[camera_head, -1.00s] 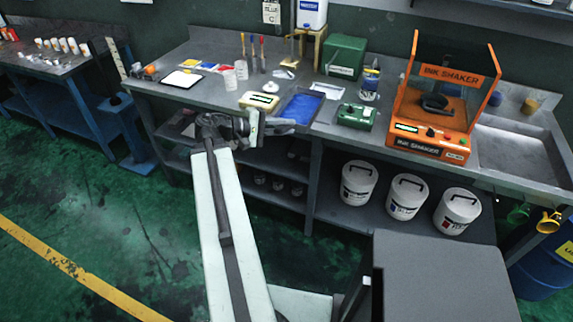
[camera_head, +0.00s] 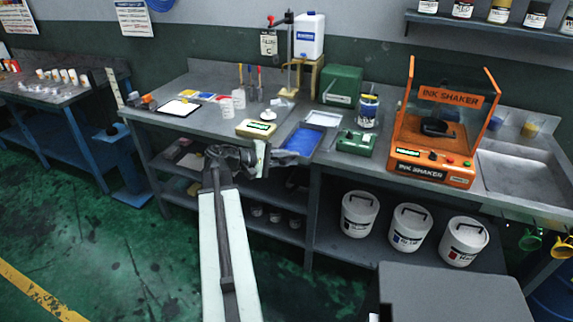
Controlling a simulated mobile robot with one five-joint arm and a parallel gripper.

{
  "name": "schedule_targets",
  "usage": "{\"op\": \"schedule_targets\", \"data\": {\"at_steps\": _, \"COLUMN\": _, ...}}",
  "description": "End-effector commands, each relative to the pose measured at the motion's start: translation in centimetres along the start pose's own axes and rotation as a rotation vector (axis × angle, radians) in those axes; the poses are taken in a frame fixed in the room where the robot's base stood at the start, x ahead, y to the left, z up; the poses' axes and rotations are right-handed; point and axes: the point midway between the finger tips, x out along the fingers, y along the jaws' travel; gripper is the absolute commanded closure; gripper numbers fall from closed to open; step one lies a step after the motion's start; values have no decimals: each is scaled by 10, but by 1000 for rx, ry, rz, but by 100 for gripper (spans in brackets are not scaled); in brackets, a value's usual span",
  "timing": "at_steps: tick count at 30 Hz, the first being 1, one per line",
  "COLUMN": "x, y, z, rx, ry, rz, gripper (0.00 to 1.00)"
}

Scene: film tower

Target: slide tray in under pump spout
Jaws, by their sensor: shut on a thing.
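The blue tray (camera_head: 302,138) lies at the front edge of the grey workbench, its near end at or slightly past the edge. My gripper (camera_head: 272,156) is at the tray's near left corner and appears shut on its rim; the fingertips are small and partly hidden, so the exact contact is unclear. The pump (camera_head: 289,55), a thin upright with a dark and red top, stands at the back of the bench beside a white jug (camera_head: 310,36). It is behind the tray and apart from it. The spout is too small to make out clearly.
A cream scale (camera_head: 256,128) sits left of the tray and a green device (camera_head: 355,143) right of it. A pale flat tray (camera_head: 323,118) lies just behind. A green box (camera_head: 341,86), a can (camera_head: 368,110) and an orange ink shaker (camera_head: 437,130) stand further right.

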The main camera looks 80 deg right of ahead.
Motion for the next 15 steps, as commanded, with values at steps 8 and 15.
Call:
{"op": "schedule_targets", "data": {"at_steps": 8, "x": 24, "y": 2, "z": -25, "rx": 0, "ry": -1, "rz": 1, "gripper": 100}}
{"op": "schedule_targets", "data": {"at_steps": 15, "x": 44, "y": 5, "z": -44, "rx": 0, "ry": -2, "rz": 1, "gripper": 100}}
